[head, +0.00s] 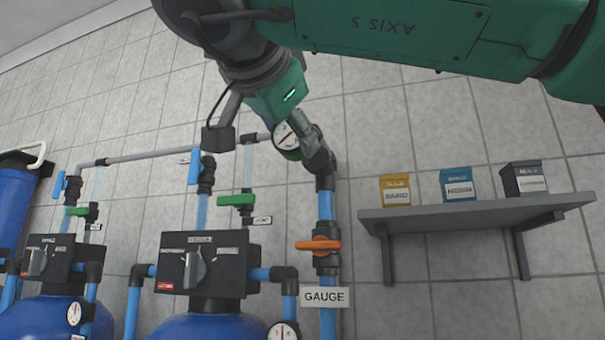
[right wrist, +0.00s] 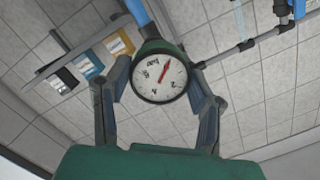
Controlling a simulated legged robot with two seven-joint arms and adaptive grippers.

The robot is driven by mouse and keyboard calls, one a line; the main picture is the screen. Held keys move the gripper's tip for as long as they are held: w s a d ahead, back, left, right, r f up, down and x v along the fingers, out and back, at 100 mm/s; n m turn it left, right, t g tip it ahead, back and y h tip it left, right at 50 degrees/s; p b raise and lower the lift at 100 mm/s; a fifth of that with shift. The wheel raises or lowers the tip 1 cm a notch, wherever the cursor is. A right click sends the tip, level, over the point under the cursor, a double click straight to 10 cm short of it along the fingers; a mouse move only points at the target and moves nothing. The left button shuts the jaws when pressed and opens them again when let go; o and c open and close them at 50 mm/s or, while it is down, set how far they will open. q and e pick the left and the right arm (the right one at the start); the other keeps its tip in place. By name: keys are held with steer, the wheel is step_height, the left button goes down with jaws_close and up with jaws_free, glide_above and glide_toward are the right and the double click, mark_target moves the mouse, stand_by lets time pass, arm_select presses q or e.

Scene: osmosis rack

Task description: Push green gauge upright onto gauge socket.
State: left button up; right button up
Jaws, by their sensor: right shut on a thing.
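The green gauge (head: 286,137) has a round white dial with a red needle and a dark green rim. My right gripper (head: 308,140) is shut on it at the top of the blue GAUGE pipe. In the right wrist view the gauge (right wrist: 159,78) sits between the two fingers of my right gripper (right wrist: 160,82), its dial facing the camera. The gauge socket is the black fitting (head: 325,175) on top of the blue pipe, just below right of the gauge. The fingers partly cover the joint, so I cannot tell whether the gauge is seated. My left gripper is out of view.
An orange-handled valve (head: 318,244) and a GAUGE label (head: 325,296) are on the pipe below. A grey shelf (head: 470,214) with several small boxes is at right. Blue tanks (head: 212,327) with black control heads and more pipes stand at left.

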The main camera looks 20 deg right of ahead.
steer(key=shift+s+a+r, duration=0.15)
steer(key=shift+a+r, duration=0.05)
steer(key=shift+w+d, duration=0.1)
steer(key=shift+w, duration=0.1)
steer(key=shift+r+p+x, duration=0.15)
steer(key=shift+p+x, duration=0.2)
steer(key=shift+x, duration=0.9)
steer(key=shift+r+p+x, duration=0.1)
steer(key=shift+p+x, duration=0.25)
steer(key=shift+x, duration=0.9)
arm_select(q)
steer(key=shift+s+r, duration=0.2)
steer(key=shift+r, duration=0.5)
arm_select(e)
steer(key=shift+d, duration=0.85)
